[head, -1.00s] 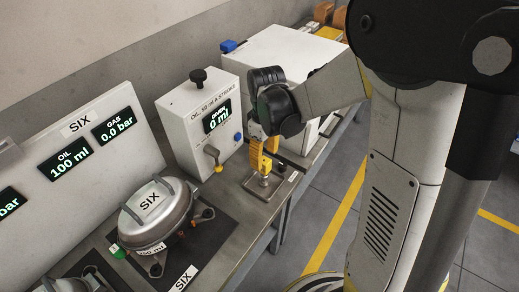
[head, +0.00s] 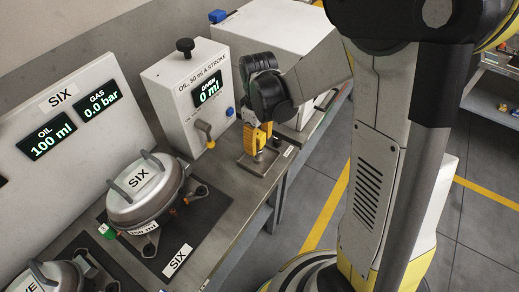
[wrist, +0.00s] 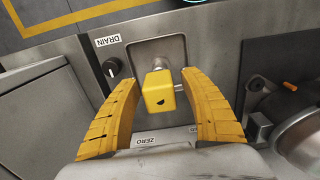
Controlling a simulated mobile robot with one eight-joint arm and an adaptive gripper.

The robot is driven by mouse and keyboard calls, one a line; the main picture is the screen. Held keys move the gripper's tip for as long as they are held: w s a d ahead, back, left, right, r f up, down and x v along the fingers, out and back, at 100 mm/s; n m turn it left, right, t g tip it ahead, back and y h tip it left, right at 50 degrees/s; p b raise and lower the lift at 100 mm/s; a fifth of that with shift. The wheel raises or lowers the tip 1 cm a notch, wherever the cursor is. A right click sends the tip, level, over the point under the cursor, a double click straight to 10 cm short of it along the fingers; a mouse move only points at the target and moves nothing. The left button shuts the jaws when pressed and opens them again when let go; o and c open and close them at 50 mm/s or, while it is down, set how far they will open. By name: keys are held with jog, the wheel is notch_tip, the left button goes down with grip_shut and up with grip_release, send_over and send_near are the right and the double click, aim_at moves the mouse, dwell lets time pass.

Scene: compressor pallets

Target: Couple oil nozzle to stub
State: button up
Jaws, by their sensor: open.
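A yellow block (wrist: 159,92) with a dark mark, seemingly the oil nozzle, stands on a square metal drain tray (wrist: 143,53). My gripper (wrist: 155,104) is open, with a yellow finger on either side of the block; the wrist view shows gaps between them. In the head view my gripper (head: 258,140) is over the tray (head: 246,165) and hides most of the block. The silver compressor labelled SIX (head: 150,207) sits to the left on the bench. It has small fittings with orange (head: 186,201) and green (head: 109,232) ends; I cannot tell which is the oil stub.
The white oil box (head: 170,90), reading 0 ml, stands behind the tray with a lever (head: 205,130). A display panel (head: 90,130) stands behind the compressor, reading oil 100 ml and gas 0.0 bar. A black knob (wrist: 111,68) is beside the tray.

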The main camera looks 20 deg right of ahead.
aim_at(259, 148)
notch_tip(259, 148, down, 4)
jog(key=shift+r+b, duration=0.2)
jog(key=shift+b, duration=0.95)
dwell(0.3)
grip_shut()
jog(key=shift+r, duration=0.15)
jog(key=shift+r+p, duration=2.1)
jog(key=shift+r, duration=0.85)
